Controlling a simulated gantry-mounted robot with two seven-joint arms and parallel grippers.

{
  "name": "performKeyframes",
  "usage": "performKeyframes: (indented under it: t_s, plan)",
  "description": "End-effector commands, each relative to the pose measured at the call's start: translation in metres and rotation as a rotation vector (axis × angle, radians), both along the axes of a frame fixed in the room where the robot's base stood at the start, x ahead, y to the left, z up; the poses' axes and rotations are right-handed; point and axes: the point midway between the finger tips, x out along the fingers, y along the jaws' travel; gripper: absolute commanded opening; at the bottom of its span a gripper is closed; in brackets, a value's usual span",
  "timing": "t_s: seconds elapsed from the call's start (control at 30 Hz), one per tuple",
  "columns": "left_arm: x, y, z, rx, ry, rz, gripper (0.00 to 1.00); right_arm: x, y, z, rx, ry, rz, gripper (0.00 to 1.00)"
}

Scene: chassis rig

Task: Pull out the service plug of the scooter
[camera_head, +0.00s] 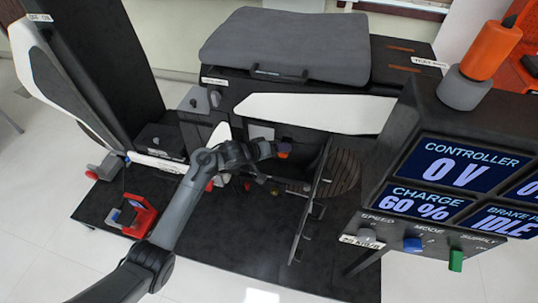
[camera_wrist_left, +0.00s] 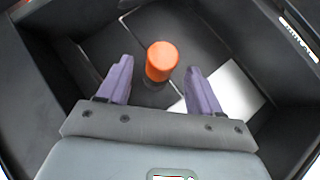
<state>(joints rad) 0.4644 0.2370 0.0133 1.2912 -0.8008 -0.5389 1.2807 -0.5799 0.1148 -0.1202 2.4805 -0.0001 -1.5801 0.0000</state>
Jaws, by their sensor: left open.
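The service plug (camera_wrist_left: 162,62) is an orange cylinder with a rounded top, seen in the left wrist view inside a dark recess. My left gripper (camera_wrist_left: 157,88) is open, with one purple finger on each side of the plug and visible gaps to both. In the head view my left gripper (camera_head: 284,151) reaches under the seat of the scooter, with a small orange patch at its fingertips. The scooter (camera_head: 310,112) has a grey seat and white side panels. The plug's base is partly hidden in the wrist view. My right gripper is not in view.
A display cabinet (camera_head: 398,140) stands at the right, reading controller 0 V and charge 60 %. An orange cylinder on a grey base (camera_head: 488,52) tops it. A red bracket (camera_head: 141,214) sits at the platform's left. Dark upright rails (camera_head: 312,195) stand right of my gripper.

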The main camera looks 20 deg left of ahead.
Motion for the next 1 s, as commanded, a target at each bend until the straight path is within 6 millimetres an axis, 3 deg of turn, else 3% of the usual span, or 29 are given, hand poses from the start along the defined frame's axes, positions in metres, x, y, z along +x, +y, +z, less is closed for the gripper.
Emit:
performKeyframes:
  t_s: [0.13, 0.57, 0.9, 1.0]
  plan:
    - [0.0094, -0.0052, -0.0078, -0.001, 0.000, 0.001, 0.65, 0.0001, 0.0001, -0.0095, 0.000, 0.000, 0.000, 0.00]
    - [0.0137, -0.0078, -0.0089, 0.001, 0.001, 0.001, 0.65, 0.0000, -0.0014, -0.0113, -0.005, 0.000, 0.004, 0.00]
    - [0.0135, -0.0078, -0.0091, 0.001, 0.001, 0.001, 0.13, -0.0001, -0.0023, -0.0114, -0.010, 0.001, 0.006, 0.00]
    - [0.0134, -0.0078, -0.0094, 0.001, 0.001, 0.001, 0.05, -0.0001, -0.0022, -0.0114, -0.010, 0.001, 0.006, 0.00]
